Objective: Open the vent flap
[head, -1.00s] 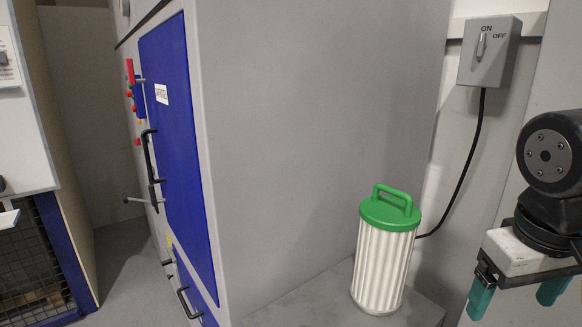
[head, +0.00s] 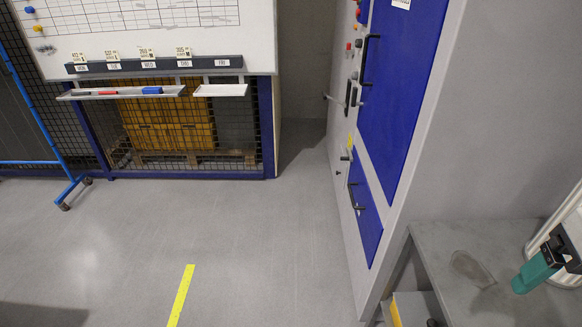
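A grey cabinet with blue panels stands right of centre in the head view. Its small lower blue panel (head: 368,222) has a black handle (head: 355,198) and looks shut; I cannot tell whether this is the vent flap. Above it is a tall blue door (head: 405,95) with a long black handle (head: 366,60), also shut. My gripper (head: 540,271) is at the right edge, over the grey bench and well apart from the panels. Only one teal finger shows clearly; the rest is cut off, so its opening is hidden.
The grey bench (head: 435,245) beside the cabinet has a dark patch. Part of a white cylinder (head: 553,222) shows behind my gripper. A whiteboard (head: 160,30) with a pen tray and a blue-framed mesh cage stand at the back left. The floor (head: 260,235) left of the cabinet is clear.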

